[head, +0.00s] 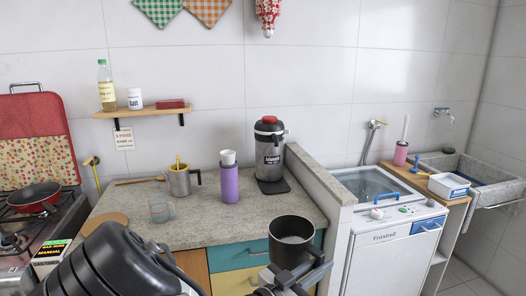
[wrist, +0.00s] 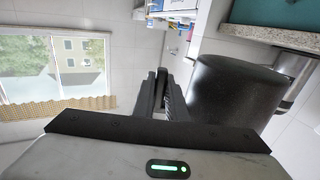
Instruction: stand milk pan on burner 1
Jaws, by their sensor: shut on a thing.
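My gripper (head: 292,277) is shut on the handle side of a dark pan, which I take as the milk pan (head: 290,231). The pan is upright, its grey inside showing, held in front of the counter's drawers. In the wrist view the fingers (wrist: 162,92) are together and the pan's dark wall (wrist: 232,92) is right beside them; the handle itself is mostly hidden. The stove (head: 66,212) is at the far left, away from my gripper. A bare burner (head: 10,241) shows at its front, partly cut off. No burner number is readable.
A red frying pan (head: 36,196) sits on the stove's rear burner. The counter (head: 215,221) holds a metal pot (head: 181,184), glass mug (head: 161,209), purple bottle (head: 229,186) and black-and-grey flask (head: 269,155). A manual box (head: 49,257) stands by the stove. A washing machine (head: 386,250) is at right.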

